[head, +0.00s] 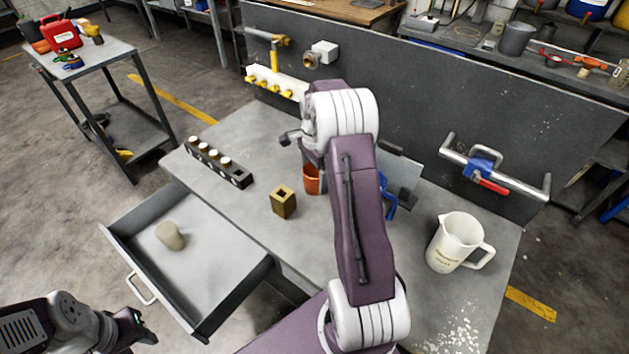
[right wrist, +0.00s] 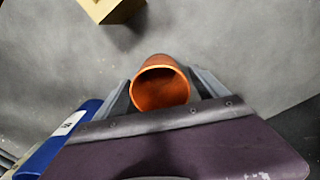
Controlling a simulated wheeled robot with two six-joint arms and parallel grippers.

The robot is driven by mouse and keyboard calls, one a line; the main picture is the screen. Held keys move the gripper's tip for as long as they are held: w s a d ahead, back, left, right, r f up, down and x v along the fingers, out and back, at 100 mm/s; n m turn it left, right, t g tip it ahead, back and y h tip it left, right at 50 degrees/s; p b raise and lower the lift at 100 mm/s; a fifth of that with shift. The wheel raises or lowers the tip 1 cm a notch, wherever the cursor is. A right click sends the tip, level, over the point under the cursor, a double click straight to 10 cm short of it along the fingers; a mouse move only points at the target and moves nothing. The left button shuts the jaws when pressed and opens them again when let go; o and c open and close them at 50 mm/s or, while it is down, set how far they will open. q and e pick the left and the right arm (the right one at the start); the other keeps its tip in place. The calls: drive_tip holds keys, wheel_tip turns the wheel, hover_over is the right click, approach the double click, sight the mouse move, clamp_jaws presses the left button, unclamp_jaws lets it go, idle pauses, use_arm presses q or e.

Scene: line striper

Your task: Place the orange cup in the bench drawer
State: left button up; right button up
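The orange cup (head: 311,180) stands on the grey bench in the head view, partly hidden by my right arm. In the right wrist view the orange cup (right wrist: 160,88) shows its open mouth between the fingers of my right gripper (right wrist: 162,98). The fingers lie close along both sides, but whether they press on it is unclear. The bench drawer (head: 232,293) is pulled out at the front left, with a beige rounded object (head: 170,236) inside. My left gripper (head: 136,328) is at the lower left, outside the drawer near its handle; its fingers are unclear.
A brass block (head: 284,202) with a square hole stands left of the cup. A black rack (head: 219,164) with several pegs lies behind the drawer. A white jug (head: 458,243) stands at the right. A blue object (head: 389,206) is beside my right arm. Pipes line the back panel.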

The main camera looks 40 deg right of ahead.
drive_tip(key=c, duration=1.3)
wheel_tip(320, 180, up, 10)
drive_tip(key=p, duration=0.1)
